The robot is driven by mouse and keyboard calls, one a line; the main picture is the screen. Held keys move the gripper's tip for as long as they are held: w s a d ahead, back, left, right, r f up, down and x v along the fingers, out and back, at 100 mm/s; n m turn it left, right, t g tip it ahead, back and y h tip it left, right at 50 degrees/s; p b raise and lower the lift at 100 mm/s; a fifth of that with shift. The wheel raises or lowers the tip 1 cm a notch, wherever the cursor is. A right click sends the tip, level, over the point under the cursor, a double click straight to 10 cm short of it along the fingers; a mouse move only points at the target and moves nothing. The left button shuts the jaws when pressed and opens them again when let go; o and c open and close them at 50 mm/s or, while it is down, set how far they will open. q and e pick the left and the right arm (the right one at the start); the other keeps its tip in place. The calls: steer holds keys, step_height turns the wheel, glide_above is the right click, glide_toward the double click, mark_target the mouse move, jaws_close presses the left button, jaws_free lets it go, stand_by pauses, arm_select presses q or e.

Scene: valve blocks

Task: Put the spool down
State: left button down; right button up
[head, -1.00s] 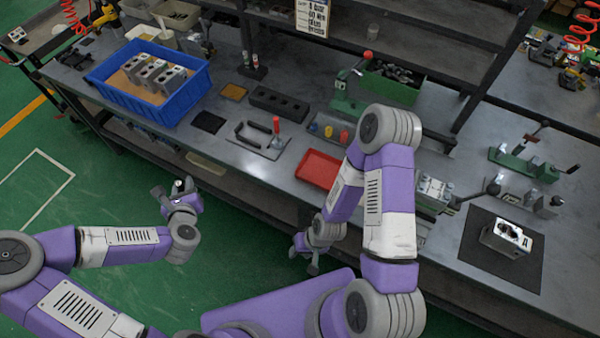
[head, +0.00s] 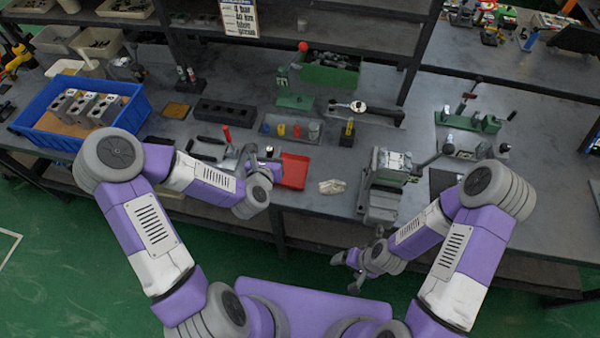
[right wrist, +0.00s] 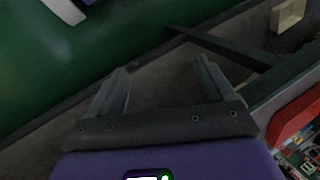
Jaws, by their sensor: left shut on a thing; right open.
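My left gripper (head: 257,156) is at the left side of the red tray (head: 295,171) in the head view, above the bench. It is shut on a small silvery thing with a dark top, which I take to be the spool (head: 269,150). The gripper and wrist hide most of it, and I cannot tell whether it touches anything below. My right gripper (head: 352,270) is open and empty, low in front of the bench edge. Its spread fingers also show in the right wrist view (right wrist: 160,85), with nothing between them.
A blue crate (head: 137,112) with metal blocks stands at the left. A rack of coloured parts (head: 288,139) lies behind the red tray. A pale rag (head: 332,187) and a vise (head: 383,197) are to its right.

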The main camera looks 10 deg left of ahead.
steer(key=shift+o, duration=1.2)
step_height(320, 180, down, 10)
steer(key=b, duration=0.8)
steer(key=shift+b, duration=0.4)
arm_select(q)
steer(key=w+d+f+m+h+b, duration=0.1)
steer(key=w+f+m+h+b, duration=0.1)
steer(key=w+b, duration=0.5)
steer(key=f+b, duration=0.1)
steer(key=f, duration=0.5)
steer(key=f+b, duration=0.1)
steer(key=f, duration=0.2)
steer(key=shift+w+d+f+b, duration=0.15)
steer(key=shift+w+f+b, duration=0.15)
steer(key=shift+f+b, duration=0.1)
steer(key=shift+r, duration=0.15)
arm_select(e)
step_height(320, 180, down, 10)
steer(key=shift+r, duration=0.15)
arm_select(q)
steer(key=shift+f, duration=0.2)
steer(key=c, duration=0.9)
jaws_free()
